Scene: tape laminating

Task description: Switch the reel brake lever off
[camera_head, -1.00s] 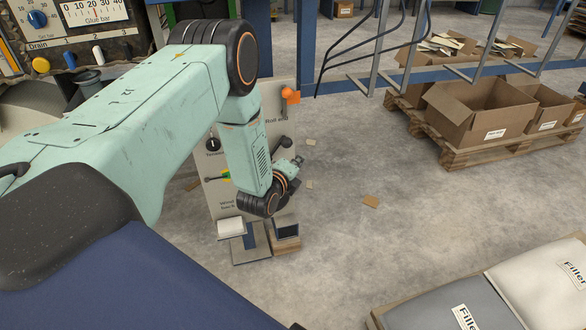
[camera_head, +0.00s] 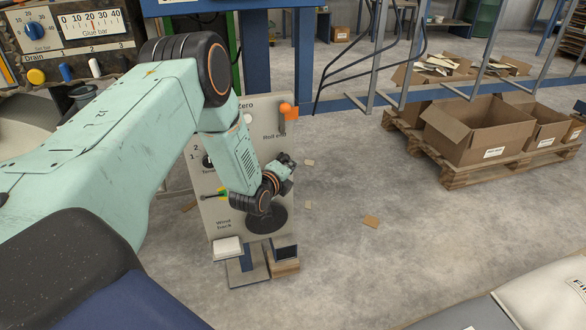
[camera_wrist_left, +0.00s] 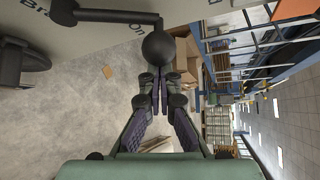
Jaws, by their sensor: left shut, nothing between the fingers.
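The reel brake lever shows in the left wrist view as a black arm ending in a round black knob (camera_wrist_left: 158,47). Its arm runs from a pivot at the upper left, beside partly hidden lettering that includes "On". My left gripper (camera_wrist_left: 160,80) is shut and empty, its fingertips right by the knob; I cannot tell whether they touch it. In the head view my left gripper (camera_head: 288,164) is at the right edge of the grey control panel (camera_head: 222,214). The lever cannot be made out there, and my arm hides part of the panel. My right gripper is not in view.
An orange-tipped lever (camera_head: 287,111) labelled "Roll end" stands above the gripper on the panel. Cardboard boxes (camera_head: 468,130) stand on a pallet at the right.

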